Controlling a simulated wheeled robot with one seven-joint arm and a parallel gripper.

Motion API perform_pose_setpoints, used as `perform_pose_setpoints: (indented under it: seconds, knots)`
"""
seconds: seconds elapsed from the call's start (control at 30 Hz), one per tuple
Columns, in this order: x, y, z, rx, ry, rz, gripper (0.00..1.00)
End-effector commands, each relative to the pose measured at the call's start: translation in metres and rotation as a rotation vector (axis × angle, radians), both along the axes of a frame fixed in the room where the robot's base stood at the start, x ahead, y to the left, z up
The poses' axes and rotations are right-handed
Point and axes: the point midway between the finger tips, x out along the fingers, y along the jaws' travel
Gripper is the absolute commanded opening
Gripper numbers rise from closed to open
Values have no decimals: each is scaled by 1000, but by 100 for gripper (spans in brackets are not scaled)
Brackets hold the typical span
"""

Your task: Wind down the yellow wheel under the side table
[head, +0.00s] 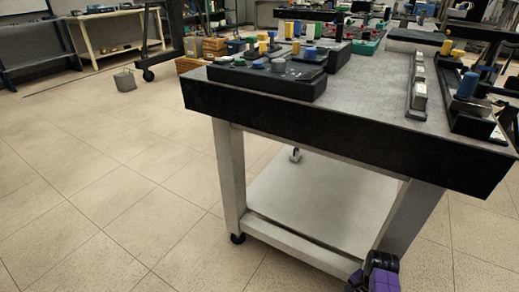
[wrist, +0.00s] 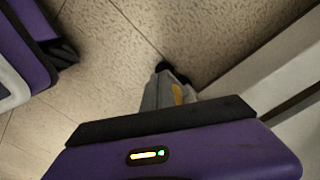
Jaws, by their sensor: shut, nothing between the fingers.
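The side table (head: 360,90) has a dark top, pale legs and a low pale shelf (head: 320,205). A black caster (head: 237,238) shows under its left front leg. No yellow wheel can be made out under the table in the head view. My purple wrist shows by the foot of the right front leg. In the wrist view my gripper (wrist: 174,74) is shut, with grey fingers and dark tips pointing toward the floor, left of a pale table rail (wrist: 270,72). A small yellow patch shows at the fingers; I cannot tell whether it is the wheel or part of my gripper.
The tabletop carries black trays with coloured parts (head: 275,70) and a blue cylinder (head: 467,86). A small grey box (head: 124,81) stands farther back, near other benches.

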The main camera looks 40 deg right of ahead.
Motion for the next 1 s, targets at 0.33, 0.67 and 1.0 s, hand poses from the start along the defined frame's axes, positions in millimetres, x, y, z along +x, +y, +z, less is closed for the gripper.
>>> perform_pose_setpoints:
  seconds: [0.33,0.67,1.0]
  knots:
    - [9,-1,1,2,0,-1,0]
    - [17,-5,0,1,0,-1,0]
    - [19,-7,0,0,1,-1,0]
